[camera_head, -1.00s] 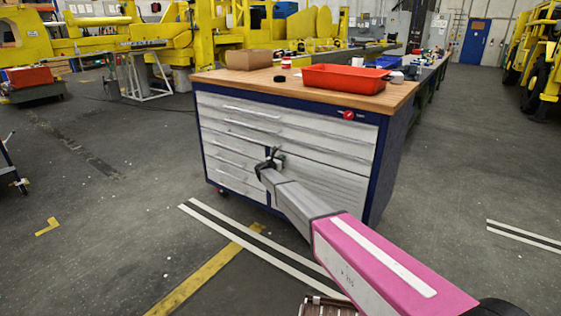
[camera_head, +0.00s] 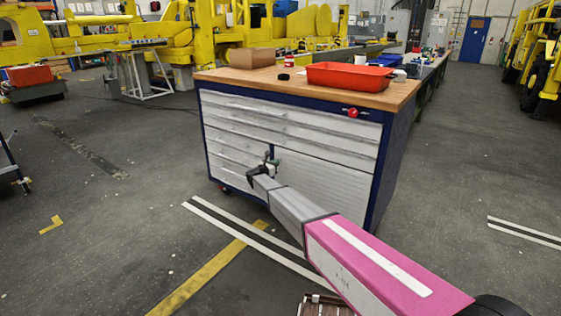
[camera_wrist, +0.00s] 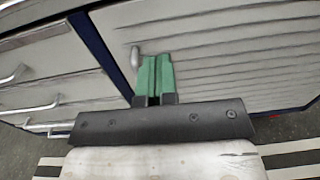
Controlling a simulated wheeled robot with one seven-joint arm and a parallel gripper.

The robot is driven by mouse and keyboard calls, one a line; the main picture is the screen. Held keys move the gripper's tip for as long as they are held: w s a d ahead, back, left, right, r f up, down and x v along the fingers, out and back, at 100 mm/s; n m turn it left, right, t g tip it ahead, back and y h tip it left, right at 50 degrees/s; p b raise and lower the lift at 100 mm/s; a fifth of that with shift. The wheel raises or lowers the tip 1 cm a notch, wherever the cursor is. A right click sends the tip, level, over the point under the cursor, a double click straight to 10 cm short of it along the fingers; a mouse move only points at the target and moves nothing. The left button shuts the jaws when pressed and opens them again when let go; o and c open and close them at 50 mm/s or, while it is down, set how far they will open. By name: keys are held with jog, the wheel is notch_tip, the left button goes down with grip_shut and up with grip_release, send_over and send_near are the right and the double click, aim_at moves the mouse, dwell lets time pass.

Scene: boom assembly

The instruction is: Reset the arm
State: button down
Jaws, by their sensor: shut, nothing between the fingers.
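My arm reaches out from the lower right in the head view. My gripper (camera_head: 268,162) is at its far end, in front of the tool cabinet (camera_head: 335,183). In the wrist view, the two green fingers of my gripper (camera_wrist: 155,78) are together, with nothing between them. Behind the fingers are the cabinet's pale ribbed door (camera_wrist: 225,50) and its drawers with handles. I cannot tell the exact gap between the fingertips and the cabinet front.
The cabinet's wooden top (camera_head: 290,85) holds a red tray (camera_head: 350,76), a cardboard box (camera_head: 252,58) and small items. A brown slatted object (camera_head: 325,306) shows below my arm. Yellow machinery stands behind.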

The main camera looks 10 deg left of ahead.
jog(key=s+d+n+g+y, duration=0.2)
jog(key=s+d+n+y, duration=0.45)
jog(key=d+n, duration=0.55)
jog(key=s+d+n+g+y, duration=0.2)
jog(key=s+d+n+y, duration=0.45)
jog(key=d+n, duration=0.55)
jog(key=s+d+f+n+g+h, duration=0.1)
jog(key=s+d+n+g, duration=0.3)
jog(key=s+d, duration=0.4)
jog(key=s+d+f+n+g+h, duration=0.1)
jog(key=s+d+n+g, duration=0.3)
jog(key=s, duration=1)
jog(key=s+d+f+n+g+h, duration=0.1)
jog(key=s+d+n+g+h, duration=0.2)
jog(key=s+d+n, duration=0.5)
jog(key=s+d+g, duration=0.1)
jog(key=s+d, duration=0.3)
jog(key=d, duration=0.1)
jog(key=shift+d+f+n+h, duration=0.25)
jog(key=shift+d+n+h, duration=0.05)
jog(key=shift+d+n, duration=0.1)
jog(key=shift+a, duration=0.1)
